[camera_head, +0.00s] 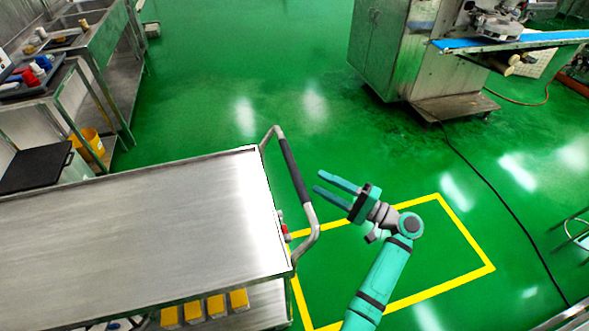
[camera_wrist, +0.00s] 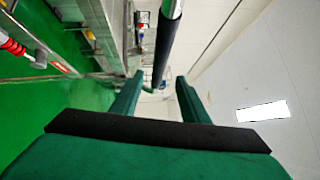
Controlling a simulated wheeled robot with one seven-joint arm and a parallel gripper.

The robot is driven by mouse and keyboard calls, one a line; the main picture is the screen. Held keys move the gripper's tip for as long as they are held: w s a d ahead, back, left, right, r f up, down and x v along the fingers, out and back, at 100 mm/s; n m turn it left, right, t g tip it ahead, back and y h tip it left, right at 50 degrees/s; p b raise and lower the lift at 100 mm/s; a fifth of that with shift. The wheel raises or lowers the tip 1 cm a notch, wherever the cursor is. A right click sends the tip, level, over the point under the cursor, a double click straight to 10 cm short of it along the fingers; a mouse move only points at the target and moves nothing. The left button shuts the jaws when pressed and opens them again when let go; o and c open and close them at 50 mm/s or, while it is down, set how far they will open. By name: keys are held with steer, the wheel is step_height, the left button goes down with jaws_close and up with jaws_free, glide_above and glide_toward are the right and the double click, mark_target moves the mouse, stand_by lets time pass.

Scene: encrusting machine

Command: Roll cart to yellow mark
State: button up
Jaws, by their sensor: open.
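The steel cart (camera_head: 140,225) fills the lower left of the head view, with a flat, bare top. Its bent tube handle (camera_head: 291,170) with a dark grip sticks out from its right end. The yellow mark (camera_head: 466,230) is a rectangle outlined on the green floor to the right; the cart's right end and handle hide part of its left side. My gripper (camera_head: 318,181) is open and empty, its fingertips just right of the handle, apparently apart from it. In the wrist view, the dark handle grip (camera_wrist: 168,38) appears ahead, between the two fingers (camera_wrist: 157,88).
Several yellow blocks (camera_head: 214,305) sit on the cart's lower level. A steel bench (camera_head: 92,45) and a yellow bucket (camera_head: 92,143) are at the left. A steel machine (camera_head: 400,50) with a blue belt (camera_head: 500,42) stands at the back right. A dark cable (camera_head: 490,190) crosses the floor.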

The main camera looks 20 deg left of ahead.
mark_target(294, 169)
steer(key=x, duration=1)
steer(key=shift+a, duration=0.3)
steer(key=shift+c, duration=0.2)
steer(key=shift+w, duration=0.1)
jaws_close()
